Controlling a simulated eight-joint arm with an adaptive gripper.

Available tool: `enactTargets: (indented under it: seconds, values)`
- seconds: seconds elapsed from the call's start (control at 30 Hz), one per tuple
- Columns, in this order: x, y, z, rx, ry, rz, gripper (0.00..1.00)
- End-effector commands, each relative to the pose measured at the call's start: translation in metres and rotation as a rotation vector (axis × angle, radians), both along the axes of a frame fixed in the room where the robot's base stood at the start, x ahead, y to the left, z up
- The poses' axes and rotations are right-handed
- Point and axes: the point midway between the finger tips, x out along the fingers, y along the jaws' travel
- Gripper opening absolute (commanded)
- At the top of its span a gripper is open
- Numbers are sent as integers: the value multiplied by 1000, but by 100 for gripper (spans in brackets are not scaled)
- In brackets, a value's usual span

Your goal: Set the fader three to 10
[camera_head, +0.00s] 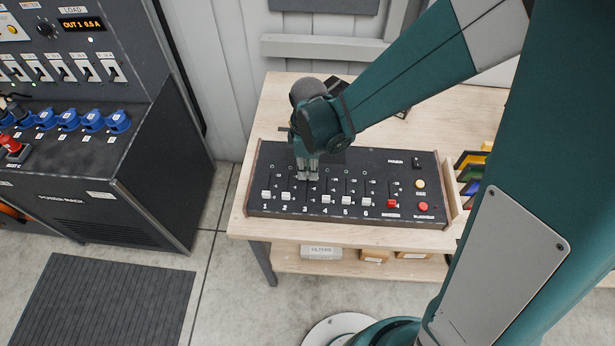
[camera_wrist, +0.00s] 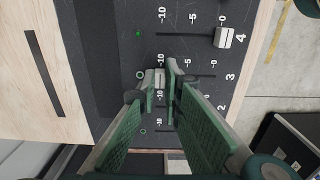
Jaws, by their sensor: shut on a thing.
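The black fader board (camera_head: 410,178) lies on the wooden table with a row of numbered faders. My gripper (camera_head: 307,176) points down over fader three's track. In the wrist view, the gripper (camera_wrist: 163,85) is shut around fader three's pale cap (camera_wrist: 160,75), with a finger on either side. The cap sits about level with the 10 mark, at the end of the track away from the numeral 3. The fingers hide part of the cap and track, so its exact setting is hard to read. In the head view the cap is not clearly visible.
Fader four's white cap (camera_wrist: 224,37) is at its 0 end. Fader two's cap (camera_head: 285,196) and fader one's cap (camera_head: 265,195) are low on their tracks. The power rack (camera_head: 150,170) stands left.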

Motion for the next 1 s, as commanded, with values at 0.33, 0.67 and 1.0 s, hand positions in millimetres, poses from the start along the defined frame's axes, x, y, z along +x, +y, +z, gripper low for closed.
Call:
enactTargets:
  seconds: [0.33, 0.67, 1.0]
  values:
    - [4, 0, 1, 0, -6, -1, 24]
    - [2, 0, 1, 0, -4, -1, 24]
    - [2, 0, 16, 0, -4, -1, 24]
